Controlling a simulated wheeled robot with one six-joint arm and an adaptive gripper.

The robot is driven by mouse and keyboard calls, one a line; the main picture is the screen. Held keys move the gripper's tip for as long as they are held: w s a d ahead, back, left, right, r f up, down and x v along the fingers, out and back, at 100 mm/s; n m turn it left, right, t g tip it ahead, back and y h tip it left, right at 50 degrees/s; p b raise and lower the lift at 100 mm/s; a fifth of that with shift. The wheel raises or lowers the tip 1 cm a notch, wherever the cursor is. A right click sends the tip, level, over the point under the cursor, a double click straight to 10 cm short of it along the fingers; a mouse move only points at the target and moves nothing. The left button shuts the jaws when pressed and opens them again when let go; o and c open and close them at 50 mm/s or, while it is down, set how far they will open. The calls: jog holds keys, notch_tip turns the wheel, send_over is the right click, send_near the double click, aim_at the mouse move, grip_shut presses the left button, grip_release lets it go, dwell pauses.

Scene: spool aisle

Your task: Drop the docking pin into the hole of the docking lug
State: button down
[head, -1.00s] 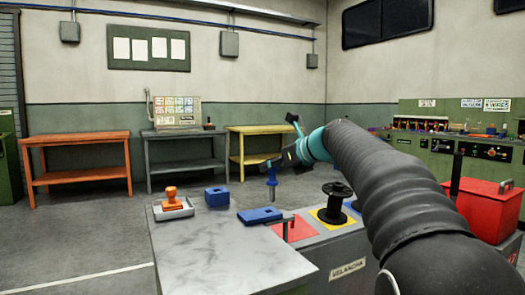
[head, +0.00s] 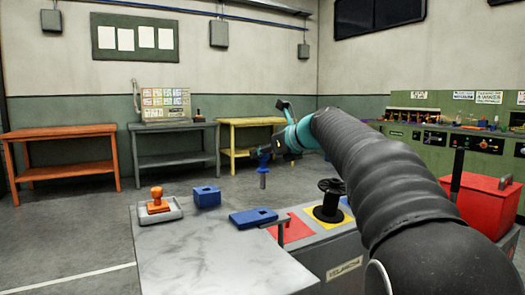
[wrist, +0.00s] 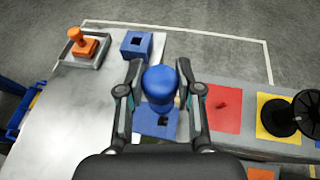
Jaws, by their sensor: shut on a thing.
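The blue docking pin (head: 263,170) hangs roughly upright from my gripper (head: 268,152), above the table. In the wrist view its round blue head (wrist: 160,82) sits between the two fingers of my gripper (wrist: 160,95), which are shut on it. The flat blue piece (head: 253,218), apparently the docking lug, lies at the table's right edge. In the wrist view the lug (wrist: 146,127) shows behind the pin, with a dark opening partly hidden by the pin and fingers. The pin is clear of it; the height gap is hard to judge.
A blue block with a square hole (wrist: 137,43) stands near the table's far edge. An orange stamp (head: 157,201) sits on a grey tray beside it. Right of the table, a grey cart carries a red pad (wrist: 223,106), a yellow pad and a black spool (head: 329,200). A red box (head: 495,203) stands farther right.

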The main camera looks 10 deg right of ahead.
aim_at(267, 171)
jog(key=shift+f+b, duration=1.6)
jog(key=shift+f, duration=1.25)
jog(key=shift+p, duration=1)
notch_tip(267, 171, down, 6)
jog(key=b, duration=0.3)
jog(key=shift+b, duration=0.3)
dwell(1.9)
jog(key=c, duration=0.7)
grip_release()
jog(key=shift+f, duration=0.1)
jog(key=v, duration=1.2)
